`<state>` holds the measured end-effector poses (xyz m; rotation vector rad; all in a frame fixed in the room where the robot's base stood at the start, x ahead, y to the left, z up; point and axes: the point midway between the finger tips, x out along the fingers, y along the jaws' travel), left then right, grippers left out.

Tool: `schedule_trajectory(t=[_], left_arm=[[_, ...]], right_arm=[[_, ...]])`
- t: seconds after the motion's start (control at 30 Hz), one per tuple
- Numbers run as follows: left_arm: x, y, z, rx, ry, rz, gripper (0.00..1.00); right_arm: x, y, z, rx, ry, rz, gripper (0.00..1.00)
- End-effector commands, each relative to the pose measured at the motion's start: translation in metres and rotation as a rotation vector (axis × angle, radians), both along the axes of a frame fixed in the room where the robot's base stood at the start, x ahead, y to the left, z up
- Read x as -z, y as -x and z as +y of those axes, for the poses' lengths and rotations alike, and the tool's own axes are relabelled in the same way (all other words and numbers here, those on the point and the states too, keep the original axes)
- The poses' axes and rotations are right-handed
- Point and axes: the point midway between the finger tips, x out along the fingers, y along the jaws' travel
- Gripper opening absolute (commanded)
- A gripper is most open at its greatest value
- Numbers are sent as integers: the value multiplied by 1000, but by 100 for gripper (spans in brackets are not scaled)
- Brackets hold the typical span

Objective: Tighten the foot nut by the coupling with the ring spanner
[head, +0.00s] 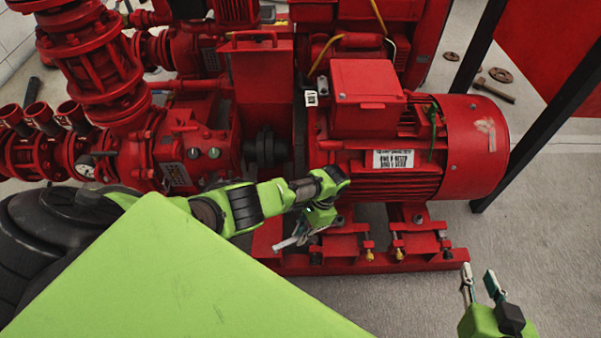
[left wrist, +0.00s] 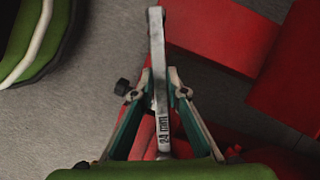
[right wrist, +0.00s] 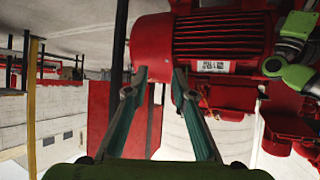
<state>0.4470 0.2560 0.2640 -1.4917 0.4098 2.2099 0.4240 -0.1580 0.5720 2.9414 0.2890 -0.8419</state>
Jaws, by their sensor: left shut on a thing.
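In the head view my left gripper (head: 308,228) is by the coupling-side motor foot, with the spanner (head: 288,243) pointing left, low over the red base frame. The dark coupling (head: 265,147) lies between pump and motor (head: 400,150). The coupling-side foot is partly hidden by my gripper, and I cannot make out its nut clearly. My right gripper (head: 482,287) is open and empty, right of the base frame.
The red base frame (head: 420,262) carries brass-coloured bolts (head: 398,254) in front of the motor. A dark post (head: 540,125) stands at the right. A hammer (head: 494,90) lies on the floor behind.

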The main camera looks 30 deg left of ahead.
Motion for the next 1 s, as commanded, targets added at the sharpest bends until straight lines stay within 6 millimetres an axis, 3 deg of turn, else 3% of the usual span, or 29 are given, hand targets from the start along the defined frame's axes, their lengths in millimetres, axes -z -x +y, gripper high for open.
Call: schedule_trajectory(t=[0.37,1.0], left_arm=[[-1,0,0,0,0,0,0],[-6,0,0,0,0,0,0]], right_arm=[[-3,0,1,-6,3,-5,24],[20,20,-8,6,30,126,24]])
